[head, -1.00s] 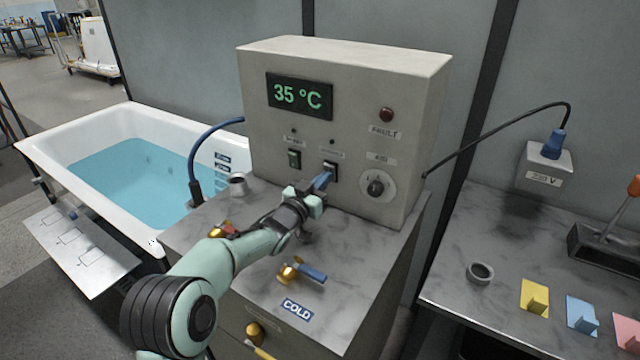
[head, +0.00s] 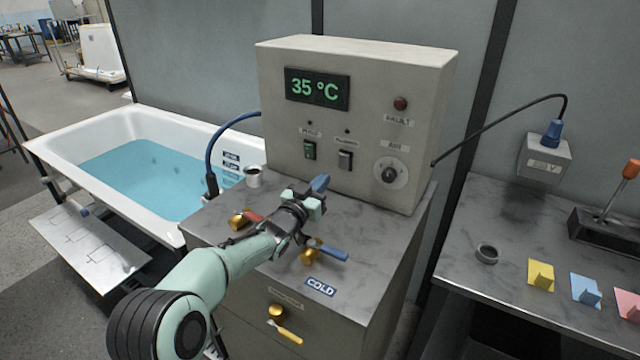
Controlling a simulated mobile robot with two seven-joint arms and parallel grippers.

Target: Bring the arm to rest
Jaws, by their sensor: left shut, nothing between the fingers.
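My left gripper (head: 318,186) is shut and empty. It is held above the grey marbled cabinet top, in front of the control box (head: 362,60), and is apart from the box's face. The arm reaches in from the lower left. The display (head: 318,90) reads 35 °C. My right gripper does not show.
A red-handled valve (head: 240,220) and a blue-handled valve (head: 328,252) stand close under my arm. A metal cup (head: 253,177) is at the left. The water-filled bathtub (head: 55,141) lies further left. A side table (head: 520,215) with coloured blocks stands at right.

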